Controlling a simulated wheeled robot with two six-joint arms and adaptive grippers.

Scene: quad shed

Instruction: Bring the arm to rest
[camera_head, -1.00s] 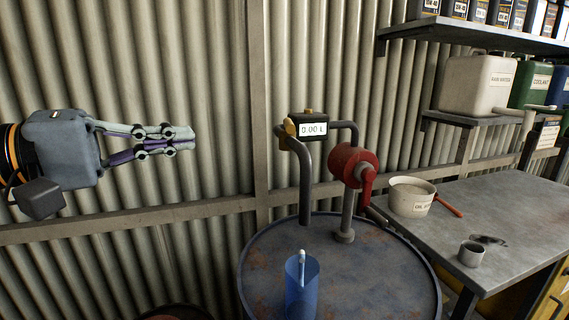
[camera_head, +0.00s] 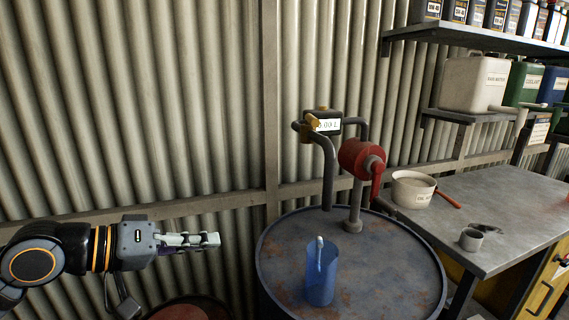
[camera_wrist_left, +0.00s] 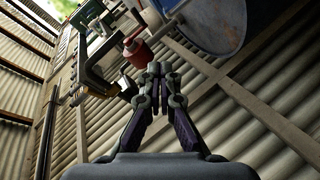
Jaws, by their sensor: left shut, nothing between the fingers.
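My left gripper (camera_head: 212,241) is shut and empty, pointing right, in front of the corrugated wall and to the left of the blue drum (camera_head: 395,285). In the left wrist view its fingertips (camera_wrist_left: 159,72) meet with nothing between them. The drum also shows at the top of that view (camera_wrist_left: 222,22). My right gripper is in neither view.
A reddish drum top (camera_head: 180,313) lies below my gripper.

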